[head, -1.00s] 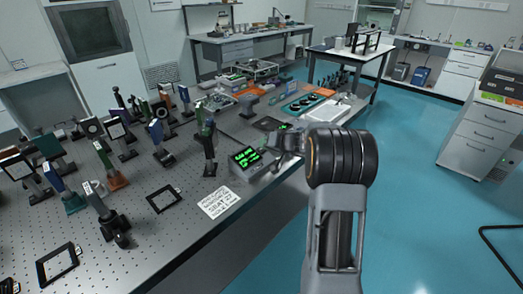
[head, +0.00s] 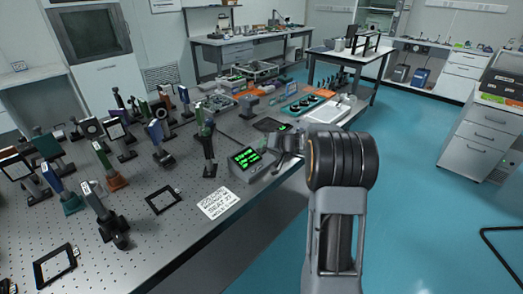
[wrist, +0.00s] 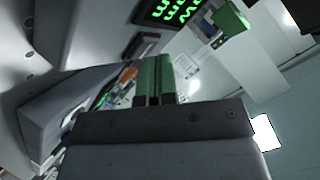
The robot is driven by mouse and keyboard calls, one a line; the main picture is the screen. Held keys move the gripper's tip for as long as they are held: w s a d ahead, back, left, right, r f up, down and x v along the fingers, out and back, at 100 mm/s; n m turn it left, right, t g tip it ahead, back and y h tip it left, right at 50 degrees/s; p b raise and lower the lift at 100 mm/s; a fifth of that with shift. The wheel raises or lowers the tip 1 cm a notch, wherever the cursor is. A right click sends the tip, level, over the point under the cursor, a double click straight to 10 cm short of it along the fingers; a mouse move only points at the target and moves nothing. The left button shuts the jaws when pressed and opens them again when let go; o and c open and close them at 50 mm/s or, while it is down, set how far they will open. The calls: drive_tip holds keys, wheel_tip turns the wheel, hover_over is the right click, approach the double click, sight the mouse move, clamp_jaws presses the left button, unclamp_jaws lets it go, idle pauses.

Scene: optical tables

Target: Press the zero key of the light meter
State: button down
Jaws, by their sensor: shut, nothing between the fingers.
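The light meter (head: 246,164) is a small grey box with bright green text on a dark sloped screen. It stands near the table's right edge in the head view. Its screen (wrist: 172,12) also shows, cut off, at the top of the wrist view. My gripper (head: 271,151) is at the meter's right side, partly hidden by my wrist. In the wrist view my gripper (wrist: 153,78) shows two green fingers together with nothing between them. I cannot make out the zero key, or tell whether the fingertips touch the meter.
A printed white card (head: 218,203) and a black square frame (head: 162,199) lie on the perforated optical table (head: 190,235). A post-mounted optic (head: 208,150) stands just left of the meter. Many mounted optics crowd the table's left side. The blue floor (head: 420,200) at right is open.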

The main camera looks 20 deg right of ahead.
drive_tip(key=shift+r, duration=0.1)
drive_tip(key=shift+s+d+r, duration=0.1)
drive_tip(key=shift+s+r, duration=0.15)
drive_tip(key=shift+r, duration=0.4)
drive_tip(key=shift+s+d+r+p, duration=0.15)
drive_tip(key=shift+s+r, duration=0.1)
drive_tip(key=shift+r, duration=0.55)
drive_tip(key=shift+s+d+r+p, duration=0.1)
drive_tip(key=shift+s+r+p, duration=0.15)
drive_tip(key=shift+r, duration=0.5)
drive_tip(key=shift+s+d+r+p, duration=0.1)
drive_tip(key=shift+s+r, duration=0.15)
drive_tip(key=shift+r, duration=0.55)
